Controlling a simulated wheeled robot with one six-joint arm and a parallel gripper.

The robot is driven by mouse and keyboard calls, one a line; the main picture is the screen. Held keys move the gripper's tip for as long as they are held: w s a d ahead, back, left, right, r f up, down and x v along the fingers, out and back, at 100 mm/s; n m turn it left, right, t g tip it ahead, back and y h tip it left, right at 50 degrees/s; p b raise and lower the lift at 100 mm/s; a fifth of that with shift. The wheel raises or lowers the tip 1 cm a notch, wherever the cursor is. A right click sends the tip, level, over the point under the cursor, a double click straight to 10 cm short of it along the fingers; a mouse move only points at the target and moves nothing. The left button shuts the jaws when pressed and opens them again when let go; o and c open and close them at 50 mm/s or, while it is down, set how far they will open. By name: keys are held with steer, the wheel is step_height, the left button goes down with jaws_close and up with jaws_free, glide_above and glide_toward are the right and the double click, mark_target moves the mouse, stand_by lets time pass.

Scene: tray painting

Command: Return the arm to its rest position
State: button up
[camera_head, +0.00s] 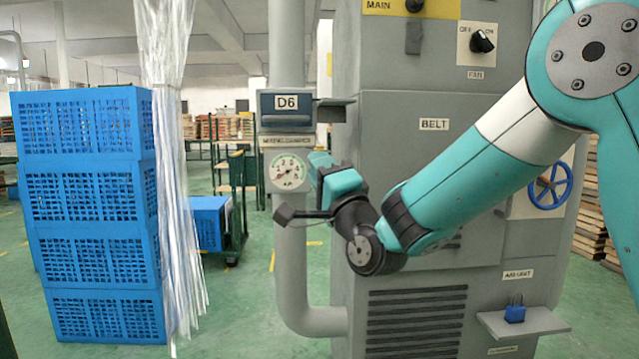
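My arm (500,150) is teal and white and reaches in from the right edge, bent down to a dark wrist joint (372,248) in front of the grey cabinet. From there a teal end section turns up and away towards the round gauge (289,172). My gripper (318,168) is at this far end, beside the gauge in the picture. A small dark block (284,214) on a thin bar shows left of the wrist, in front of the pipe.
The grey cabinet (400,130) stands close behind my arm, with a blue valve wheel (550,186) and a small shelf (545,322) bearing a blue padlock (515,311). A grey pipe (293,270) runs beside it. Blue crates (95,215) and plastic strips (170,130) stand left.

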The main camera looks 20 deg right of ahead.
stand_by(0.3)
steer(key=s+a+f+n+g+y, duration=0.3)
steer(key=s+a+f+n+g, duration=0.3)
steer(key=s+f+n+g, duration=0.55)
steer(key=s+d+f+n+g+h, duration=0.2)
steer(key=s+n+g, duration=0.15)
steer(key=s, duration=0.35)
steer(key=s+d+f+n+g+h, duration=0.1)
steer(key=s+d+f+n+g, duration=0.1)
steer(key=s+g, duration=0.35)
steer(key=s+d+f+n+g+h, duration=0.2)
steer(key=s+f+g, duration=0.1)
steer(key=s, duration=0.5)
step_height(320, 180, up, 26)
steer(key=p, duration=2.6)
steer(key=shift+s+a+r, duration=0.15)
steer(key=shift+s+a, duration=0.05)
steer(key=shift+s, duration=0.1)
steer(key=shift+d, duration=0.1)
